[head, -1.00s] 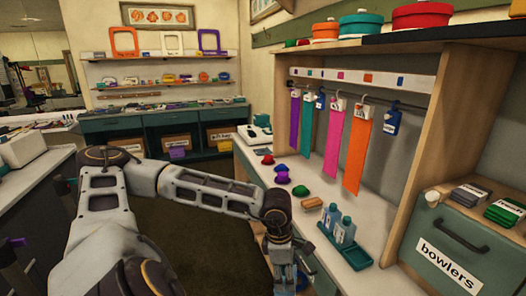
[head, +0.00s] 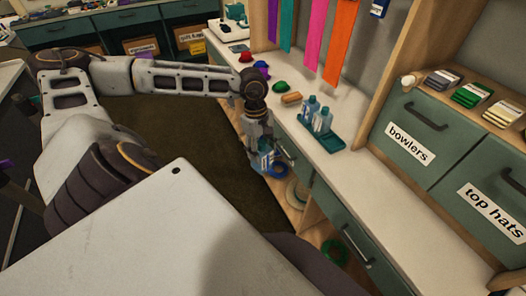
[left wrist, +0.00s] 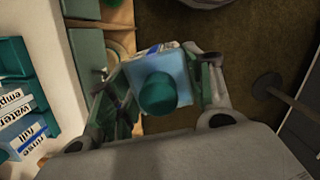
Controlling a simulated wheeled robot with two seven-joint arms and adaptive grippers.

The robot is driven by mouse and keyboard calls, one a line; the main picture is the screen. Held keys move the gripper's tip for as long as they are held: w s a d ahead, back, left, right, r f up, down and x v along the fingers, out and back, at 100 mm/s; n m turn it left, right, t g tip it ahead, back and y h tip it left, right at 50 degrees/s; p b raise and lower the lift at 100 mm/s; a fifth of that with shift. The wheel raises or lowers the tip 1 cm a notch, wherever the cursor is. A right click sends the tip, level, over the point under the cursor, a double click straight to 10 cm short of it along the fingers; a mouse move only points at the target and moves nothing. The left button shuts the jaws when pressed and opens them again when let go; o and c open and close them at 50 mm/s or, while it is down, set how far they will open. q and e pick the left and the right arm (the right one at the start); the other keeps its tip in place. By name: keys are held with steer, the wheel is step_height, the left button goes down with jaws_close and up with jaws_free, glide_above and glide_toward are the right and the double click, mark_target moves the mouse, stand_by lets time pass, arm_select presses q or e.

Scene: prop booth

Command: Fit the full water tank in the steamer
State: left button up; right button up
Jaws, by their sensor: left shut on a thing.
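My left gripper (head: 262,158) points down in front of the counter and is shut on a translucent blue tank. In the left wrist view the tank (left wrist: 180,65) sits between the fingers, its round teal cap (left wrist: 157,94) facing the camera and its label mostly hidden. Two similar blue bottles (head: 322,121) stand in a green tray on the counter. A white appliance (head: 232,28) stands at the counter's far end; I cannot tell for sure that it is the steamer. My right gripper is out of view.
The white counter (head: 362,152) has small coloured hats, a brown brush (head: 291,98) and the green tray (head: 330,141) near its edge. Teal drawers and open shelves lie below. Hanging ribbons and the bowlers drawer (head: 415,135) stand behind. The brown floor left of the counter is clear.

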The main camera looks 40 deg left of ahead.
arm_select(q)
steer(key=a+m, duration=0.1)
steer(key=w+a+f+m, duration=0.1)
steer(key=m, duration=0.1)
steer(key=shift+g, duration=0.3)
steer(key=w+a+f+m, duration=0.3)
steer(key=a+f+m, duration=0.25)
steer(key=m, duration=0.25)
steer(key=w+d+f+m+g+y, duration=0.1)
steer(key=d+f+m, duration=0.1)
steer(key=f, duration=0.3)
steer(key=w+d+f+m, duration=0.1)
steer(key=f+m, duration=0.1)
steer(key=f, duration=0.4)
steer(key=d+f+m+p, duration=0.1)
steer(key=d+f, duration=0.1)
steer(key=d, duration=0.8)
steer(key=d+f+m+p, duration=0.1)
steer(key=d+f, duration=0.2)
steer(key=d, duration=0.7)
steer(key=shift+w+f+y, duration=0.2)
steer(key=shift+w+y, duration=0.2)
steer(key=shift+w, duration=0.05)
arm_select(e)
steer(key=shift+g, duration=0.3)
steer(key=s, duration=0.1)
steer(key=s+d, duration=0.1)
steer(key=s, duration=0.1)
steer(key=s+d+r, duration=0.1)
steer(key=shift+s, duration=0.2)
